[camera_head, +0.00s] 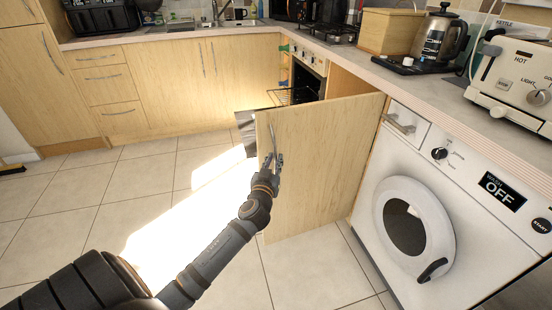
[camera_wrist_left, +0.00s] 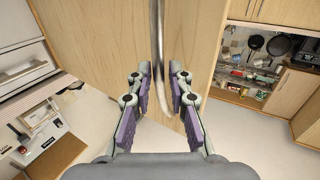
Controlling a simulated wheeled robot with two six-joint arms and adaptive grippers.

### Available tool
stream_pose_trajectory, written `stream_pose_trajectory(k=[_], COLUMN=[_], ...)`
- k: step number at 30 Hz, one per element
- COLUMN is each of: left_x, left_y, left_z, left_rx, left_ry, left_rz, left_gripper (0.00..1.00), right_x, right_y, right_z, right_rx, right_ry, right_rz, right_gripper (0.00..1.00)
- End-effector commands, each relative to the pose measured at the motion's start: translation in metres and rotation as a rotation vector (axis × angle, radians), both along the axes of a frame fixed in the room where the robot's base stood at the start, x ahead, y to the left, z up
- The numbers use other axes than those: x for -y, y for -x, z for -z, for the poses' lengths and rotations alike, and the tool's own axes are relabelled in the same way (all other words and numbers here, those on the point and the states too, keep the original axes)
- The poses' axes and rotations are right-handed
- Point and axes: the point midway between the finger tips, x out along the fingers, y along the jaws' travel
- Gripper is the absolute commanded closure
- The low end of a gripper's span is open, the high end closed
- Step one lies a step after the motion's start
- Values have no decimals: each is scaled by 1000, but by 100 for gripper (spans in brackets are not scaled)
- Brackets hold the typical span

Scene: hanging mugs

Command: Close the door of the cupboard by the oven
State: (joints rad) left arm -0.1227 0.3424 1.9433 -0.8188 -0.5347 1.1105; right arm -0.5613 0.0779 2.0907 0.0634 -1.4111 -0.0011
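The cupboard door (camera_head: 318,160) by the oven is a pale wood panel standing open, out over the floor between the oven and the washing machine. It also fills the middle of the left wrist view (camera_wrist_left: 110,35). Its curved metal handle (camera_wrist_left: 158,50) runs upright near the door's free edge. My left gripper (camera_head: 272,160) is at the handle. In the left wrist view my left gripper (camera_wrist_left: 160,78) has its two purple-padded fingers apart, one on each side of the handle, with small gaps showing. My right gripper is not in view.
The oven (camera_head: 307,75) stands open, with its rack (camera_head: 292,96) showing beyond the door. The washing machine (camera_head: 450,190) is to the right of the cupboard. The worktop above holds a wooden bread bin (camera_head: 390,31), a kettle (camera_head: 438,38) and a toaster (camera_head: 515,80). The tiled floor (camera_head: 75,190) at left is clear.

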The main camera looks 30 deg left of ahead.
Motion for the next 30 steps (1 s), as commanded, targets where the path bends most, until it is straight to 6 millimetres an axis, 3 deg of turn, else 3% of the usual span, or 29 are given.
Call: stream_pose_trajectory(k=[4, 12, 17, 30], left_x=[-5, -5, -5, -5], left_y=[-13, -15, -15, -14], left_z=[0, 1, 1, 1], left_rx=[0, -1, -1, -1], left_ry=[0, 0, 0, 0], left_rz=[1, 1, 1, 1], left_gripper=[81, 81, 100, 100], right_x=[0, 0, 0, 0], right_y=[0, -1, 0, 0], right_z=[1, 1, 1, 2], right_rx=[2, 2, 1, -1], right_ry=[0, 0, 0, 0], right_rz=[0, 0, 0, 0], right_gripper=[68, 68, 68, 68])
